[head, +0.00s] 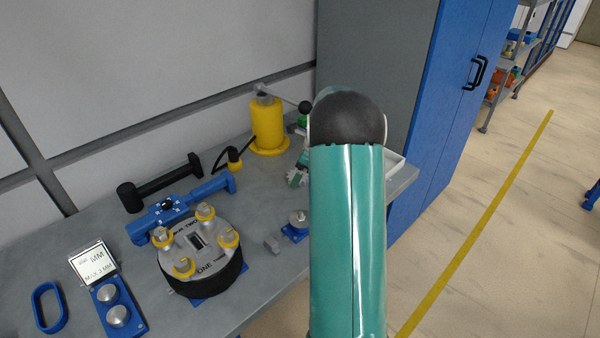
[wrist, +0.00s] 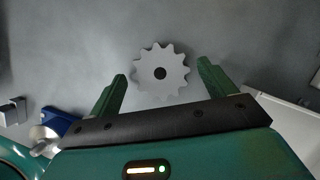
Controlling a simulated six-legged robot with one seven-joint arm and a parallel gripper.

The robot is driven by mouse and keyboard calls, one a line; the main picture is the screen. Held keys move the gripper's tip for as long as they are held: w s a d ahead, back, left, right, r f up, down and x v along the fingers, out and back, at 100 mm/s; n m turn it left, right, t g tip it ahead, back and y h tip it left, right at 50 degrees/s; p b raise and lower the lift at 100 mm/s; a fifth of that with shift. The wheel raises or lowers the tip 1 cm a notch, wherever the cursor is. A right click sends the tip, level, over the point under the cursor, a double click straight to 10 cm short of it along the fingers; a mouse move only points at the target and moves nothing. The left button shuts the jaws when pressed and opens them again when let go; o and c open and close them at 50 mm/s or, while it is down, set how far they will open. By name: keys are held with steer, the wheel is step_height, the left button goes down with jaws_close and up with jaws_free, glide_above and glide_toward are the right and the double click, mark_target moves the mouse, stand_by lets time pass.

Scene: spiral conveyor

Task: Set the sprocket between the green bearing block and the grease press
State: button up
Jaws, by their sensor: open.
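The sprocket (wrist: 145,78), a grey toothed disc with a dark centre hole, lies flat on the grey bench in the wrist view. My gripper (wrist: 162,71) is open, with one green finger on each side of the sprocket and a gap to both. The yellow grease press (head: 267,128) stands at the back of the bench. A small green thing (head: 303,121), perhaps the green bearing block, shows right of it, mostly hidden by my arm.
A white tray (wrist: 290,115) is right of my gripper. A blue base with a metal knob (head: 298,219) and a grey metal block (head: 272,245) lie left of my arm. A round clamped fixture (head: 198,250), blue tool (head: 180,210) and black mallet (head: 160,185) fill the left.

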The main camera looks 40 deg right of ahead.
steer(key=v, duration=1.2)
steer(key=a+r+n, duration=0.6)
steer(key=a, duration=0.5)
steer(key=s+a+r+n+h, duration=0.1)
steer(key=s+a+r+n, duration=0.1)
steer(key=s+a+n, duration=0.4)
steer(key=s+a+r+n, duration=0.1)
steer(key=a+n, duration=0.2)
steer(key=a, duration=0.5)
steer(key=s+a+r+n+h, duration=0.1)
steer(key=s+a+r+n, duration=0.1)
steer(key=s+a+n, duration=0.4)
steer(key=s+a+f+n+t, duration=0.1)
steer(key=s+a+f+n, duration=0.2)
steer(key=s+a+n, duration=0.4)
steer(key=shift+s+a+n+t, duration=0.15)
steer(key=shift+a+n+t, duration=0.25)
steer(key=shift+a+n, duration=0.45)
